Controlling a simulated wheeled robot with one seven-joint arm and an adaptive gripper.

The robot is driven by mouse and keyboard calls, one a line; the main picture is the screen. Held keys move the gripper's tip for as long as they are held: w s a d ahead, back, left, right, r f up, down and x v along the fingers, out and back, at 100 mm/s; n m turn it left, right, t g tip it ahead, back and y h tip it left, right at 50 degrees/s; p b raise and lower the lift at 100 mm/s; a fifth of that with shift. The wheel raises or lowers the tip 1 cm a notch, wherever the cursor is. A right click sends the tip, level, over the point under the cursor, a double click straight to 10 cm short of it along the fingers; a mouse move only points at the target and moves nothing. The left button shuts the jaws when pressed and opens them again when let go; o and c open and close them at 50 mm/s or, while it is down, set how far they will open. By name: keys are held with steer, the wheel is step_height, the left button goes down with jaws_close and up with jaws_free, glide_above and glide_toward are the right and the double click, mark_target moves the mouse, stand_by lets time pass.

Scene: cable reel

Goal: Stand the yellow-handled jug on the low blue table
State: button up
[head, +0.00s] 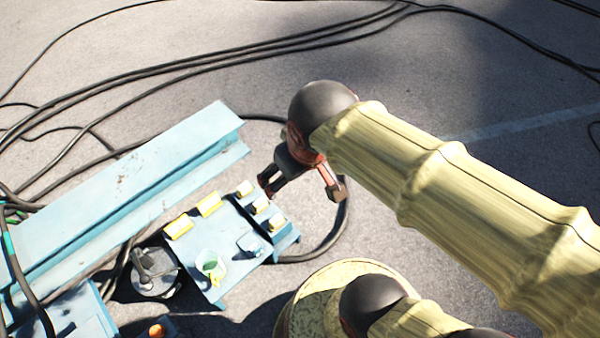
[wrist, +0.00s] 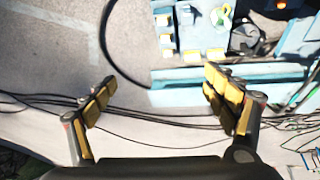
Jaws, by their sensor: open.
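A small greenish jug with a yellow handle (head: 211,266) appears to stand upright on a blue table (head: 226,284) left of centre in the head view. In the wrist view, the yellow-handled jug (wrist: 222,15) shows small near the top edge, above the long beam. My gripper (head: 302,188) is open and empty, above and to the right of the table, apart from the jug.
A pale blue cup-like vessel (head: 250,244) stands right of the jug. Several yellow blocks, including one at the left (head: 178,226), line the table's edges. A long blue beam (head: 120,195) lies behind, and a grey canister (head: 155,272) stands left. Black cables cross the ground.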

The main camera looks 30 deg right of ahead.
steer(key=shift+s+r+m+t+y, duration=0.15)
steer(key=shift+s+r+m+t, duration=0.15)
steer(key=shift+s, duration=0.3)
steer(key=shift+s+r+m+t+y, duration=0.2)
steer(key=shift+s+r+m, duration=0.2)
steer(key=shift+s, duration=0.2)
step_height(320, 180, up, 4)
steer(key=p, duration=0.3)
steer(key=shift+f+p, duration=0.2)
steer(key=shift+p, duration=0.1)
steer(key=shift+f, duration=0.2)
steer(key=shift+c, duration=0.8)
